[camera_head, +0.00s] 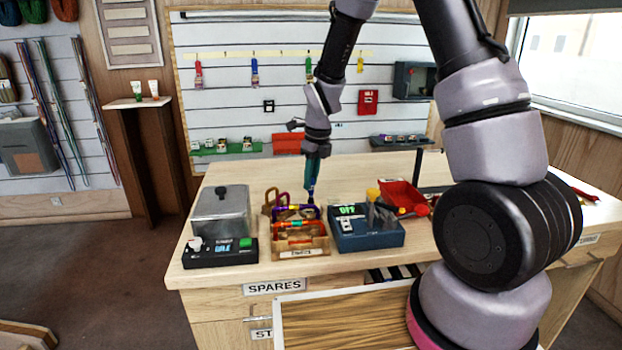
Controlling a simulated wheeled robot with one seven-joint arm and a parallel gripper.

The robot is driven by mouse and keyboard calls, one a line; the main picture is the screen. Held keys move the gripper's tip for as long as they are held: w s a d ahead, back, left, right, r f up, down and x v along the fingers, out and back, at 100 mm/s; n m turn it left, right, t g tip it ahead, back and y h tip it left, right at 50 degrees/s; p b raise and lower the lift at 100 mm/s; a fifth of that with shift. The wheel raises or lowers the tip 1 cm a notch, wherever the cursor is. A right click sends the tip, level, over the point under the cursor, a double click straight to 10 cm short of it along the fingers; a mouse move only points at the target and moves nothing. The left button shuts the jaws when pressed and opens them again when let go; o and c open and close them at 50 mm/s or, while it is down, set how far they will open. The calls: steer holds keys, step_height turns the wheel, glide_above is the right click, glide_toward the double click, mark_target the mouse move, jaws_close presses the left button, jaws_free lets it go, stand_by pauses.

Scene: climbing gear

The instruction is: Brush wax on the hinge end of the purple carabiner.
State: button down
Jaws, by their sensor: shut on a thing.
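A purple carabiner (283,200) shows at the back of a small wooden tray (300,253) on the bench. Other carabiners, brown, orange and yellow, crowd around it, so which end is its hinge cannot be told. My gripper (312,182) points down just behind and right of the carabiners. It is shut on a slender blue thing (311,194), seemingly the brush, mostly hidden by the fingers. Its lower tip is close to the back of the tray; whether it touches a carabiner cannot be told.
A grey metal box (221,212) and a dark control unit (220,253) stand left of the tray. A blue box (366,236) with a green display stands right, with a red bin (400,196) behind it. The bench (350,168) is clear toward the back.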

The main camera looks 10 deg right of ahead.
steer(key=shift+f, duration=0.45)
stand_by(1.1)
steer(key=shift+r, duration=3.55)
